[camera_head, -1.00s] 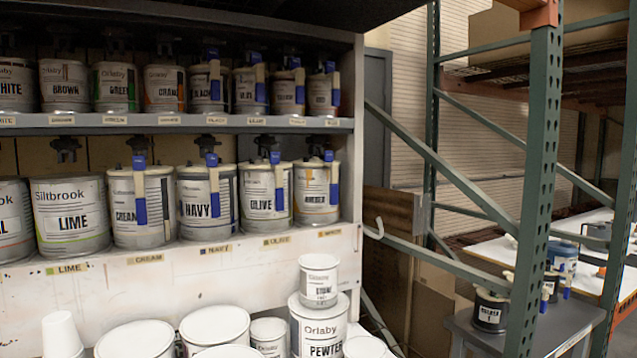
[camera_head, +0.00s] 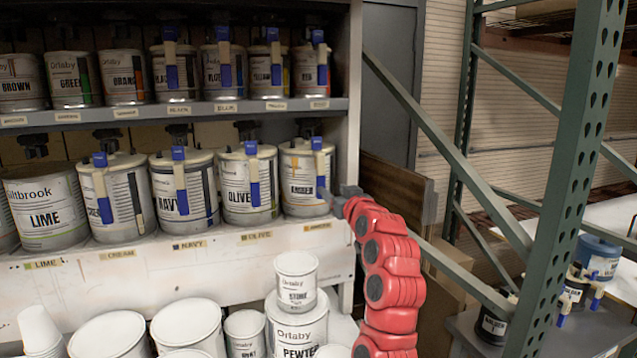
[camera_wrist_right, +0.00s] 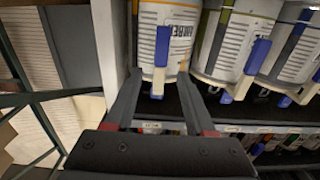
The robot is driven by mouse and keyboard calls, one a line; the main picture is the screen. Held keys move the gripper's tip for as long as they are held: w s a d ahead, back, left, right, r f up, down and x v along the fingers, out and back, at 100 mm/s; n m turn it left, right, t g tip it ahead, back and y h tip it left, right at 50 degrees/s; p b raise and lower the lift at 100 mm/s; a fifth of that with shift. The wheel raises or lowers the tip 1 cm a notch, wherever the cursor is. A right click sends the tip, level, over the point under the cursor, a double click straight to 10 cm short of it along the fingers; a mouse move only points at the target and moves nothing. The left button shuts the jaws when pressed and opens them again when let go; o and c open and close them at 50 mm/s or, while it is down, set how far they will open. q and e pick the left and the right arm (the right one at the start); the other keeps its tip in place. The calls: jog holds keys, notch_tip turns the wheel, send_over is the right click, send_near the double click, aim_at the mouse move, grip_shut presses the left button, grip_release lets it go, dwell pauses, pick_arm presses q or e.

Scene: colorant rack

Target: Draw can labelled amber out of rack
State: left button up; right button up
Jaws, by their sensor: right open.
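The amber can (camera_head: 297,196) is a white can with an orange band, at the right end of the rack's lower shelf. A brush with a blue handle (camera_head: 319,171) hangs at its front and partly covers its label. It also shows in the right wrist view (camera_wrist_right: 178,14), where part of the amber label reads. My right gripper (camera_head: 343,193) is at the can's lower right side in the head view. Contact cannot be told. My left gripper is not in view.
The olive can (camera_head: 238,204) stands close left of the amber can, then navy and lime further left. The rack's side post (camera_head: 352,90) is close on the right. Below stand a stone can (camera_head: 297,268) and a pewter can. A green steel frame (camera_head: 570,170) rises at right.

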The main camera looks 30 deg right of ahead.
aim_at(322, 181)
jog(key=p+x, duration=0.3)
jog(key=x, duration=0.1)
jog(key=shift+w+a+r+p, duration=0.1)
jog(key=shift+w+r+p, duration=0.05)
jog(key=shift+r+p, duration=0.2)
jog(key=x, duration=0.3)
jog(key=shift+w+f, duration=0.2)
jog(key=shift+f, duration=0.15)
jog(key=shift+w, duration=0.6)
jog(key=shift+w+d, duration=0.1)
jog(key=shift+d, duration=0.2)
grip_shut()
jog(key=shift+r, duration=0.1)
dwell(0.4)
